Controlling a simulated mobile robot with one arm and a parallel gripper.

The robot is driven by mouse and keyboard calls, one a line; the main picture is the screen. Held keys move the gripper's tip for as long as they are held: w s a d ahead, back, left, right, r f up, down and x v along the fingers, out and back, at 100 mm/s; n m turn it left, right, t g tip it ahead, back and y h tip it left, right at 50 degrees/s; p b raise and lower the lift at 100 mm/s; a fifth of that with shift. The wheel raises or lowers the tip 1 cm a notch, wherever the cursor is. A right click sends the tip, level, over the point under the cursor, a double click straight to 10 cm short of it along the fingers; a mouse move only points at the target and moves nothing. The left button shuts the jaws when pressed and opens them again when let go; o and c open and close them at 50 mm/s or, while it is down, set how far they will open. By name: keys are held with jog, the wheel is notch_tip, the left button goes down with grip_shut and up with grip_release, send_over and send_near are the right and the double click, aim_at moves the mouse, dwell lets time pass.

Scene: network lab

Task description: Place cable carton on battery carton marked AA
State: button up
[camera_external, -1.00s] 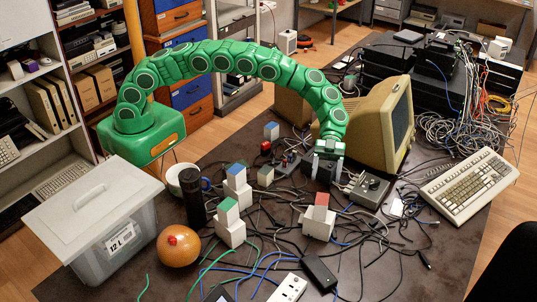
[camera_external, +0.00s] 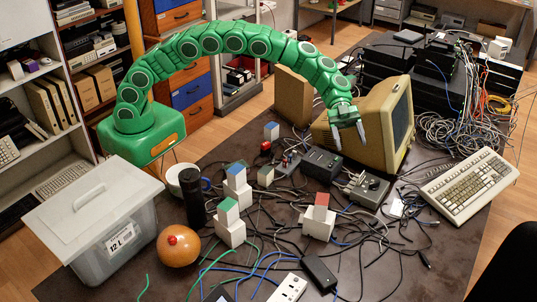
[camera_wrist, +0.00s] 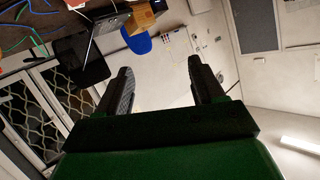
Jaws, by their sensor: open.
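Several small white cartons with coloured tops stand on the dark table. One pale stack has a red-topped piece (camera_external: 321,206) on a white box (camera_external: 318,225). Another has a green-topped piece (camera_external: 228,211) on a white box (camera_external: 231,233). A blue-and-green-topped stack (camera_external: 237,185) is behind it, and a blue-topped carton (camera_external: 271,131) stands farther back. Their labels are too small to read, so I cannot tell which are the cable carton and the AA battery carton. My gripper (camera_external: 352,146) is open and empty before the old monitor; its spread fingers also show in the wrist view (camera_wrist: 159,68).
The beige monitor (camera_external: 397,122) is close behind my gripper. A dark box (camera_external: 321,164) and a grey switch box (camera_external: 369,189) are below it. Loose cables cover much of the table. A lidded bin (camera_external: 112,242), black flask (camera_external: 195,197) and orange ball (camera_external: 178,246) stand at left.

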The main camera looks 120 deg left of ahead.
jog(key=w+a+r+n+t+y, duration=0.1)
jog(key=a+r+n+t+y, duration=0.2)
jog(key=r, duration=0.6)
jog(key=a+r+n+t+y, duration=0.1)
jog(key=r+n+t+y, duration=0.2)
jog(key=r+y, duration=0.35)
jog(key=s+a+r+n+g+y, duration=0.1)
jog(key=s+r+n+y, duration=0.2)
jog(key=s, duration=0.4)
jog(key=s+a+r+n+g+y, duration=0.2)
jog(key=s+y, duration=0.1)
jog(key=s, duration=0.3)
jog(key=s+d+f+g+h, duration=0.1)
jog(key=s+d+f+g, duration=0.3)
jog(key=s, duration=1.5)
jog(key=s+d+f+g+h, duration=0.2)
jog(key=s+d+f+g, duration=0.3)
jog(key=s+d, duration=0.6)
jog(key=s+d+f+n+g+h, duration=0.1)
jog(key=s+d+f+g, duration=0.4)
jog(key=s, duration=2.2)
notch_tip(320, 180, down, 2)
jog(key=d+h, duration=0.1)
jog(key=d, duration=0.2)
jog(key=shift+f, duration=0.25)
